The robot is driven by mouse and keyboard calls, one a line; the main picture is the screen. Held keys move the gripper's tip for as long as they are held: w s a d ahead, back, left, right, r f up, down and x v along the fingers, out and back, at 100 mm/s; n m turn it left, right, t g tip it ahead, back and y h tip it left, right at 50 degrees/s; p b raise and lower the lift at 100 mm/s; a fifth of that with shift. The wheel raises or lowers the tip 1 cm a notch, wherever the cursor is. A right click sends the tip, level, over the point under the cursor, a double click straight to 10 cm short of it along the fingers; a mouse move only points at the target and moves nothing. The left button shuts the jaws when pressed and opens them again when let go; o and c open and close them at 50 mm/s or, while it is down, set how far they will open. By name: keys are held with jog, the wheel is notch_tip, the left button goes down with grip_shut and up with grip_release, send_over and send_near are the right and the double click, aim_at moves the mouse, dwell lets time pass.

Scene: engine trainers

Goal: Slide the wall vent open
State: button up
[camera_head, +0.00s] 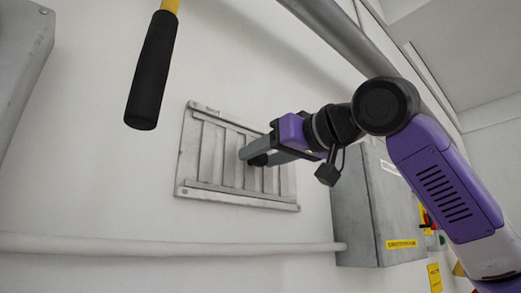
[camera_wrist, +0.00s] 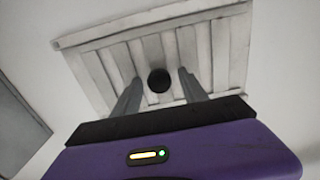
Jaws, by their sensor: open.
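The wall vent (camera_head: 210,155) is a grey metal plate with upright slats, fixed to the white wall in the middle of the head view. In the wrist view the vent (camera_wrist: 215,55) fills the upper middle. A round black knob (camera_wrist: 159,80) stands on its slats. My gripper (camera_head: 250,156) is in front of the vent, at its right half. In the wrist view its two fingers (camera_wrist: 157,90) are apart, one on each side of the knob, with gaps visible. Whether the fingers touch the slats cannot be told. In the head view the fingers mostly hide the knob.
A grey electrical box (camera_head: 375,215) with yellow labels is on the wall right of the vent. A pipe (camera_head: 170,246) runs along the wall below. A black-gripped yellow handle (camera_head: 153,70) hangs at upper left. A grey cabinet (camera_head: 20,60) is at the left edge.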

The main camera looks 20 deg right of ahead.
jog(key=shift+w+a, duration=0.15)
jog(key=shift+w, duration=0.35)
jog(key=shift+c, duration=0.4)
grip_shut()
dwell(0.7)
